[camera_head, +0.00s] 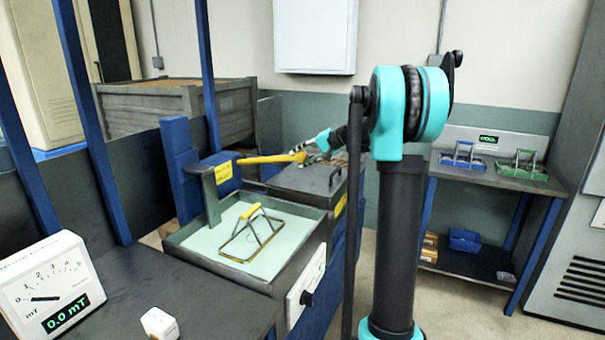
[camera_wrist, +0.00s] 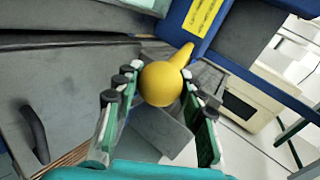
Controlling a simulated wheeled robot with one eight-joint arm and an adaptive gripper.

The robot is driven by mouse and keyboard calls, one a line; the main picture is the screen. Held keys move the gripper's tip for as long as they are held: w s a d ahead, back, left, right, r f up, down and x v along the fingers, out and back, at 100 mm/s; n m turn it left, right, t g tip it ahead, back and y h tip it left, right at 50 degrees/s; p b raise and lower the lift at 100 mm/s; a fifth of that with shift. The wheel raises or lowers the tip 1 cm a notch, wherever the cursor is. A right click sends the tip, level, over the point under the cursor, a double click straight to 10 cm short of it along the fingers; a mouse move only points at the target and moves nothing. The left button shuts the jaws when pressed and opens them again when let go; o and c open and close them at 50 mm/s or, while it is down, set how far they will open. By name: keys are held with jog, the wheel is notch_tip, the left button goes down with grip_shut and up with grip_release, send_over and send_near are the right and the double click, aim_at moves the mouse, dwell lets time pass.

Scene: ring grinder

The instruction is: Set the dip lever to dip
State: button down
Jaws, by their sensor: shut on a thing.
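The yellow dip lever (camera_head: 265,159) sticks out roughly level to the right from a blue block with a yellow label (camera_head: 223,172), above the tank. Its round yellow knob (camera_wrist: 161,84) fills the space between my fingers in the wrist view. My gripper (camera_wrist: 160,80) is shut on this knob, with a green-and-white finger on each side. In the head view my gripper (camera_head: 308,150) is small and partly hidden behind my arm, at the lever's right end. The lettering on the label is too small to read.
Below the lever, an open tank (camera_head: 190,240) holds a wire carrier with a yellow handle (camera_head: 250,211). A grey lidded box (camera_head: 295,178) stands behind it. A meter reading 0.0 mT (camera_head: 45,285) is at front left. A bench with blue and green racks (camera_head: 515,168) stands right.

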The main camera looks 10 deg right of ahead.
jog(key=w+a+r+g+h, duration=0.1)
jog(key=a+r, duration=0.1)
jog(key=r, duration=0.4)
jog(key=w+a+r+h, duration=0.2)
jog(key=a+r, duration=0.1)
jog(key=r, duration=0.3)
jog(key=shift+w+r+g, duration=0.3)
jog(key=shift+g, duration=0.1)
jog(key=c, duration=0.9)
grip_release()
jog(key=shift+a, duration=0.15)
jog(key=v, duration=1.2)
